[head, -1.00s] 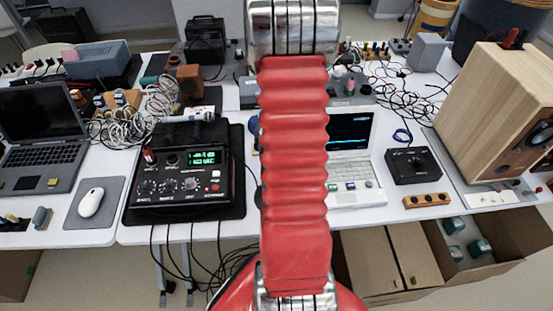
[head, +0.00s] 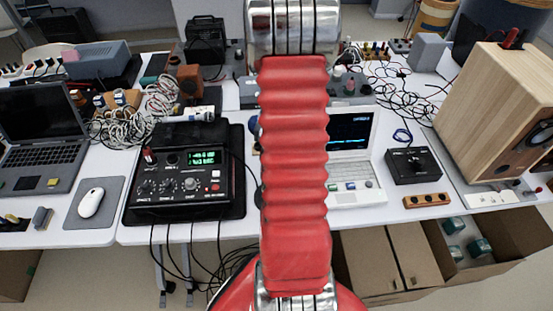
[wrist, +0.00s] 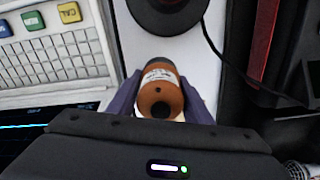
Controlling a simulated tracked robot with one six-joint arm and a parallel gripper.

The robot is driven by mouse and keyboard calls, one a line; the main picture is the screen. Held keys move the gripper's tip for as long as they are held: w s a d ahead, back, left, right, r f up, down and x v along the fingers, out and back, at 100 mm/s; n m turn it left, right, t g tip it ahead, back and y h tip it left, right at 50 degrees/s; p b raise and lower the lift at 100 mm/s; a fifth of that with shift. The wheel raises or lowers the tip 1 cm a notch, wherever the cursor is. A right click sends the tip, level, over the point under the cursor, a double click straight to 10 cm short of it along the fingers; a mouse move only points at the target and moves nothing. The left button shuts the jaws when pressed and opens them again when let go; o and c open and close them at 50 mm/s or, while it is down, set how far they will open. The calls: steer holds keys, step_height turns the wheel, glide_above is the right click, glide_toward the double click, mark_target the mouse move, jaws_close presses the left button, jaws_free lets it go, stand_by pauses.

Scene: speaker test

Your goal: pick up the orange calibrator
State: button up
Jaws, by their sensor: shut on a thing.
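The orange calibrator (wrist: 161,88) is a short orange-brown cylinder with a white label band and a dark round hole in its near end. In the wrist view it sits between the two purple fingers of my gripper (wrist: 160,98), which is shut on it from both sides. It is over a strip of white table; I cannot tell whether it is clear of the surface. In the head view my red arm hides both the gripper and the calibrator.
A white laptop (head: 350,150) stands close on one side and a black meter box (head: 184,183) on the other. A dark round thing (wrist: 168,8) lies just beyond the calibrator, with a cable beside it. A wooden speaker box (head: 490,95) stands at the right.

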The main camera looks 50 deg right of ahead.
step_height(320, 180, up, 10)
steer(key=shift+f, duration=0.1)
stand_by(0.4)
stand_by(0.5)
steer(key=w+a+r+n, duration=0.1)
steer(key=w+a+n, duration=0.1)
steer(key=w+a, duration=0.2)
steer(key=w+a+r+n, duration=0.1)
steer(key=w+a+n, duration=0.1)
steer(key=w+a, duration=0.3)
steer(key=w+a+n, duration=0.3)
steer(key=w+a, duration=0.1)
steer(key=w, duration=0.4)
steer(key=shift+a+r, duration=0.2)
steer(key=shift+r, duration=0.2)
steer(key=w+a+n, duration=0.2)
steer(key=a, duration=0.5)
steer(key=w+a+n, duration=0.2)
steer(key=w+a, duration=0.1)
steer(key=a, duration=0.5)
steer(key=w+a+n, duration=0.1)
steer(key=w+a, duration=0.1)
steer(key=a, duration=0.6)
steer(key=shift+w+a+n, duration=0.15)
steer(key=shift+w+n, duration=0.25)
